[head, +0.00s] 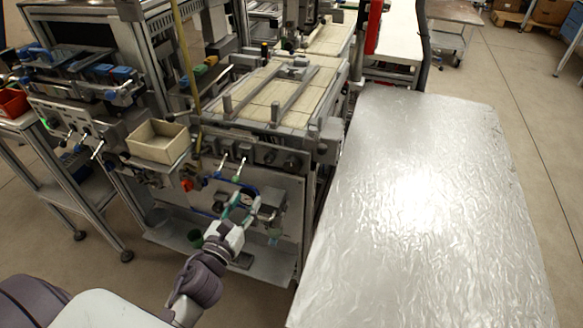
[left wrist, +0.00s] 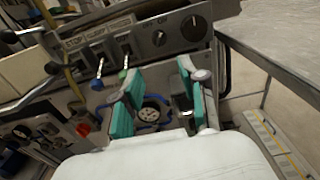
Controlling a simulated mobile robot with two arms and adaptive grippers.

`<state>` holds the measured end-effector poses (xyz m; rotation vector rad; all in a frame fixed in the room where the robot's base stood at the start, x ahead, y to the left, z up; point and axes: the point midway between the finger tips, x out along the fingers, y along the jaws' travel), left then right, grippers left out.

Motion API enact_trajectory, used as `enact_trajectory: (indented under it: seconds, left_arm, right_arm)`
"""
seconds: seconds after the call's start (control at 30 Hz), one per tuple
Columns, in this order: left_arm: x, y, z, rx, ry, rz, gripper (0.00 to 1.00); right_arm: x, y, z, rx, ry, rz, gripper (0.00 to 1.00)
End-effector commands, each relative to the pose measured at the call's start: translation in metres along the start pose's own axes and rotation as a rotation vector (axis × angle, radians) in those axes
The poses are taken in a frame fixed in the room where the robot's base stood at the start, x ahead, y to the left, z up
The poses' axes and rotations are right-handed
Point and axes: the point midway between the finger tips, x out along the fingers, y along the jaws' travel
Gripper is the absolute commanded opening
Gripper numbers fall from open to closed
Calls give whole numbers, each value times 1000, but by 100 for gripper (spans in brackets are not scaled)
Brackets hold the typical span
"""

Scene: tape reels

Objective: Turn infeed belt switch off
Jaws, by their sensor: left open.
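A grey control panel (head: 265,155) runs along the front of the conveyor machine. It carries two lever switches with pale tips, a left one (head: 221,166) and a right one (head: 239,170), plus dark round knobs (head: 292,162). In the left wrist view the left lever (left wrist: 99,68) and right lever (left wrist: 125,62) sit left of two black knobs (left wrist: 193,28). The labels are too blurred to tell which switch is the infeed belt's. My left gripper (head: 239,203) is open and empty, just below the panel; its teal fingers (left wrist: 165,85) show apart from the switches.
A shiny metal-topped table (head: 440,200) stands close on the right. A beige bin (head: 158,143) is mounted left of the panel. Gauges and blue hoses lie behind the gripper, above a lower metal shelf (head: 215,247).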

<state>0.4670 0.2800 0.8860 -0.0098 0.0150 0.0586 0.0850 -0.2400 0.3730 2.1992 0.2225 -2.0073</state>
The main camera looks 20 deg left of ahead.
Motion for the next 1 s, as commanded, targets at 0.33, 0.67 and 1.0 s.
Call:
enact_trajectory:
  seconds: [0.33, 0.67, 1.0]
  left_arm:
    - [37, 0, 13, 39, -21, -1, 42]
    - [106, 0, 12, 35, -18, 0, 42]
    - [137, 0, 11, 36, -16, -1, 42]
  right_arm:
    - [-10, -9, -3, 1, 3, -11, 42]
    - [-21, -8, -4, -1, 3, -10, 42]
    - [-23, -1, -3, 2, 2, -2, 42]
